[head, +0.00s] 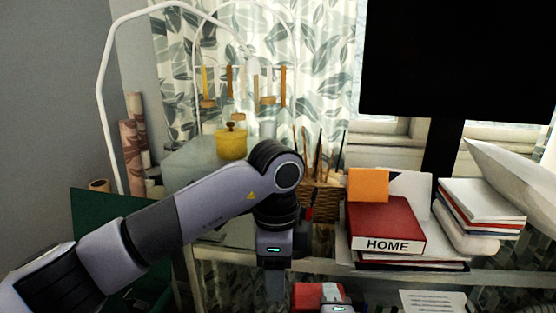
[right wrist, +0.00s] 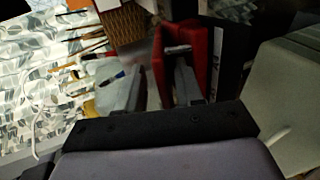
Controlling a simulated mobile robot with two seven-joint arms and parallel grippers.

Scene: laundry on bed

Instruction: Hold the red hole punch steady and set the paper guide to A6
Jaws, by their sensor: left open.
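The red hole punch (head: 305,296) shows at the bottom edge of the head view, partly cut off, with a pale part at its right end. In the right wrist view the red hole punch (right wrist: 201,50) stands just beyond my right gripper. My left gripper (head: 275,288) points down just left of the punch, open and apart from it. My right gripper (right wrist: 158,76) has its two grey fingers spread, one in front of the red body; I cannot tell whether they touch. The paper guide and its marks are too small and dark to make out.
A wicker basket (head: 322,200) with brushes stands behind my left gripper. A red HOME binder (head: 385,225) lies on papers to the right, with an orange note block (head: 368,185) on it. A stack of books (head: 482,205) and a monitor (head: 455,60) are at the right.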

